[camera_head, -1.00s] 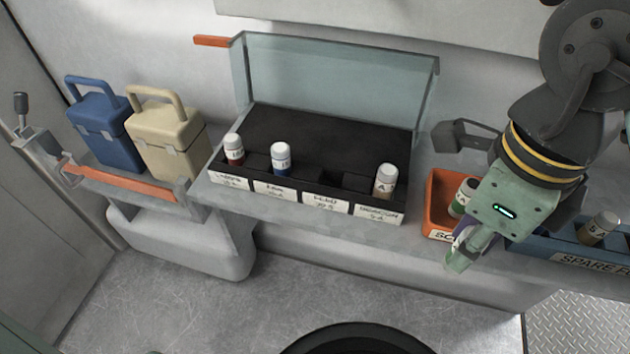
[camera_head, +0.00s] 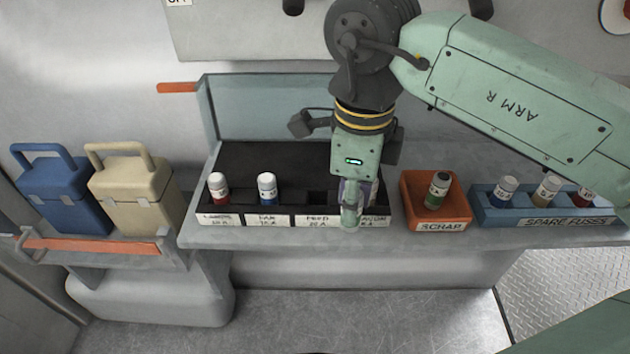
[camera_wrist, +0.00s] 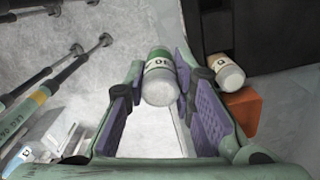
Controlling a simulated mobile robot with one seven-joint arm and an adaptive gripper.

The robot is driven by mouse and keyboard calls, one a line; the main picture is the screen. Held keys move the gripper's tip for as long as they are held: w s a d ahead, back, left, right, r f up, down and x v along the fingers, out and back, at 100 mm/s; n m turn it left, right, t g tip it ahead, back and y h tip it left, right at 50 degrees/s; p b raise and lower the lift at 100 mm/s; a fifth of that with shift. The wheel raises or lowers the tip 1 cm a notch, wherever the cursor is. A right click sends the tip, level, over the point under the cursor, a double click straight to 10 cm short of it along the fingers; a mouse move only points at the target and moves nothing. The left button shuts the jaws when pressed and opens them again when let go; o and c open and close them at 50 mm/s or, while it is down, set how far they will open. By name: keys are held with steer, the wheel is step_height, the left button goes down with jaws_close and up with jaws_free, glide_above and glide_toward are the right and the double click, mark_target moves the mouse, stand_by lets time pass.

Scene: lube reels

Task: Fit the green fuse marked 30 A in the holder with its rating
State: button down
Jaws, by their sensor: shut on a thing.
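My gripper (camera_wrist: 160,95) is shut on the green fuse marked 30 (camera_wrist: 158,75), between its purple pads in the wrist view. In the head view my gripper (camera_head: 350,205) is over the right part of the black fuse panel (camera_head: 272,160) and hides the fuse it holds. The panel's front row has label plates. A red-banded fuse (camera_head: 218,187) and a blue-banded fuse (camera_head: 267,188) stand in the two left holders. The third holder (camera_head: 318,198) looks empty; its label (camera_head: 318,220) is too small to read surely. The rightmost holder is hidden behind my gripper.
An orange scrap bin (camera_head: 437,226) with a green fuse (camera_head: 437,190) stands right of the panel. Beside it is the blue spare-fuse rack (camera_head: 545,222) with several fuses. Blue (camera_head: 60,190) and beige (camera_head: 135,190) boxes stand left. The panel's clear lid (camera_head: 265,105) is raised.

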steer(key=p, duration=0.2)
glide_above(318, 186)
steer(key=s, duration=0.3)
steer(key=shift+w+f, duration=0.1)
steer(key=shift+f, duration=0.25)
steer(key=shift+w+f, duration=0.1)
step_height(318, 186, down, 3)
steer(key=shift+r+p, duration=0.1)
steer(key=shift+p, duration=0.35)
steer(key=shift+f, duration=0.35)
steer(key=shift+f, duration=0.1)
steer(key=shift+f+b, duration=0.1)
steer(key=shift+b, duration=0.25)
steer(key=c, duration=1.4)
jaws_free()
steer(key=shift+o, duration=0.2)
